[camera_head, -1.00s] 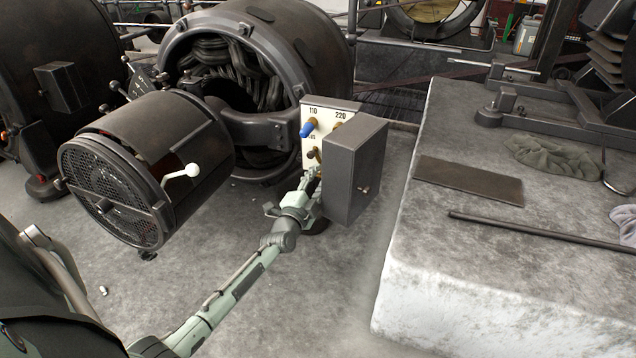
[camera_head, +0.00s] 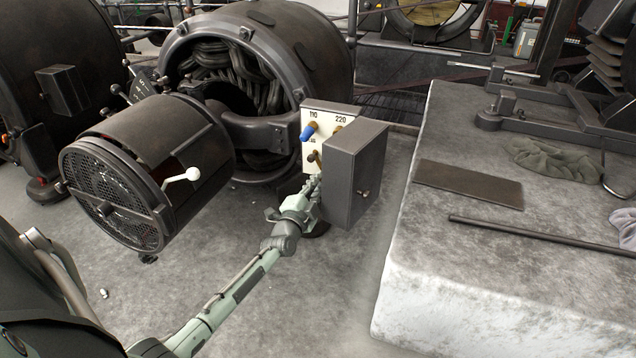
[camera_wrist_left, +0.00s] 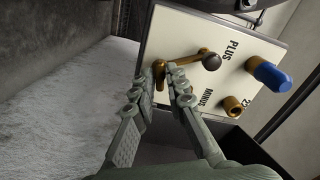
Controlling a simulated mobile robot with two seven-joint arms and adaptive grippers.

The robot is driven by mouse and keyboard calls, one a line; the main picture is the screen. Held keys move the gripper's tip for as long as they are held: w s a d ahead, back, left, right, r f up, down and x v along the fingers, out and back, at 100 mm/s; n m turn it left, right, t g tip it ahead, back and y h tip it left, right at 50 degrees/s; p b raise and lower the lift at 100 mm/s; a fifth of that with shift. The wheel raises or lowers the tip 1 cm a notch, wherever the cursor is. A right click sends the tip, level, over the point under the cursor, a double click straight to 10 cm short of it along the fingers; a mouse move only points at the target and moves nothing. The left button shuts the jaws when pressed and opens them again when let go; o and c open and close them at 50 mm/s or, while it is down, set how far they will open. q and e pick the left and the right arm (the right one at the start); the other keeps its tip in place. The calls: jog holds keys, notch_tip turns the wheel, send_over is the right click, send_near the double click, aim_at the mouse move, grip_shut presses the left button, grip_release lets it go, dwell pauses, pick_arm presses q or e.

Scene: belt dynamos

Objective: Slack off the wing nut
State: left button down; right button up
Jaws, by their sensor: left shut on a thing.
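A white terminal panel (camera_head: 317,126) stands in front of the open machine, with a blue-capped post (camera_head: 308,131) and a dark knob (camera_head: 314,156). In the left wrist view the panel (camera_wrist_left: 222,42) carries the words PLUS and MINUS. The brass wing nut (camera_wrist_left: 159,72) is low on the panel, partly hidden by the fingertips. My left gripper (camera_head: 313,181) is at the panel's lower part; in the wrist view the left gripper (camera_wrist_left: 163,82) is shut on the wing nut. My right gripper is not seen.
A dark grey box (camera_head: 352,175) stands close on the right of the panel and gripper. A drum with a mesh end (camera_head: 110,205) and a white-knobbed lever (camera_head: 182,179) is at left. A concrete block (camera_head: 455,280) bears a plate and a rod. The floor between is mostly clear.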

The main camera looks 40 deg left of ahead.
pick_arm(q)
jog(key=shift+n+p, duration=1.45)
jog(key=shift+n, duration=6.65)
jog(key=c, duration=1.5)
grip_release()
